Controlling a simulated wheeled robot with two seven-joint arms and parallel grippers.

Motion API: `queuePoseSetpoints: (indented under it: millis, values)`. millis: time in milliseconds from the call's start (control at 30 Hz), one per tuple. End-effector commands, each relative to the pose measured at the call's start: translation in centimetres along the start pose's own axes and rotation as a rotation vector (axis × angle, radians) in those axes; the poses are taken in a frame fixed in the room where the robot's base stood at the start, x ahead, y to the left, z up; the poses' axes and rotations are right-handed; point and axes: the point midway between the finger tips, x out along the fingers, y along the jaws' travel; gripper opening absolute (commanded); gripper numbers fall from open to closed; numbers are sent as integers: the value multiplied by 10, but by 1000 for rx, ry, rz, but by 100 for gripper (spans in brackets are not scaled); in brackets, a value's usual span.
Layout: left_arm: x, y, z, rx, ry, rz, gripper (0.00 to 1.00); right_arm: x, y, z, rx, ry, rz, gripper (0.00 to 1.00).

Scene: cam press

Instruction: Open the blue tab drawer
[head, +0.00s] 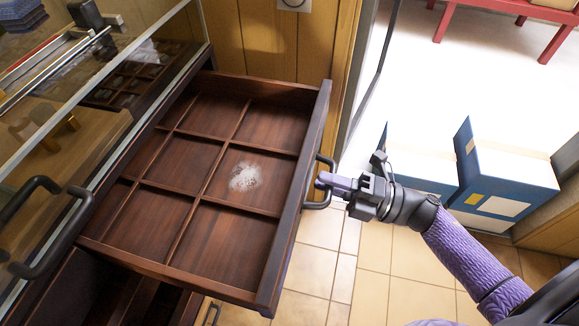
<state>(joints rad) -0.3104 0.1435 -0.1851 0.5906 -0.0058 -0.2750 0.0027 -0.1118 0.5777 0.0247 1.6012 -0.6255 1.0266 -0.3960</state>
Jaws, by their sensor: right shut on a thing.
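A dark brown wooden drawer (218,268) stands pulled out of the cabinet, its inside split into several square compartments. A small white fluffy patch lies in one compartment. A dark bar handle (329,161) is on the drawer's front, on the right side in the picture. I cannot clearly make out a blue tab on the drawer. My left gripper is not in view.
A glass-topped display case (110,62) with a black handle (46,184) is at the left. Blue and white boxes (505,168) stand on the floor at the right. A red bench (520,12) is at the back. Tiled floor (318,258) is clear in front of the drawer.

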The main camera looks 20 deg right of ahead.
Motion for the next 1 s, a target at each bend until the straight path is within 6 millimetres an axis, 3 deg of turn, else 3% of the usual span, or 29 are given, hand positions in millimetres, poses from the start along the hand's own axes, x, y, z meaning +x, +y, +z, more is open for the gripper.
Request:
queuePoseSetpoints:
  millis: [100, 300, 733, 767, 800, 900, 1000]
  values:
    - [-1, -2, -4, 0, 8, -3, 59, -18, 2, 0, 2, 0, -5, 0]
    - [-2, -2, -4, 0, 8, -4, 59, -34, 5, 0, 2, 1, -3, 0]
    - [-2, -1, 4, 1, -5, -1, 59, -37, 5, 0, 3, 0, -2, 0]
    - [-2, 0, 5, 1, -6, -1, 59, -37, 5, 0, 2, 0, -2, 25]
    - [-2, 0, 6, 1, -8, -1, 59, -37, 5, 0, 2, 0, -2, 34]
    - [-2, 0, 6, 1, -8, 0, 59, -37, 6, 0, 2, 0, -1, 52]
    - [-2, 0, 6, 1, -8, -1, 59, -37, 6, 0, 1, 0, -1, 52]
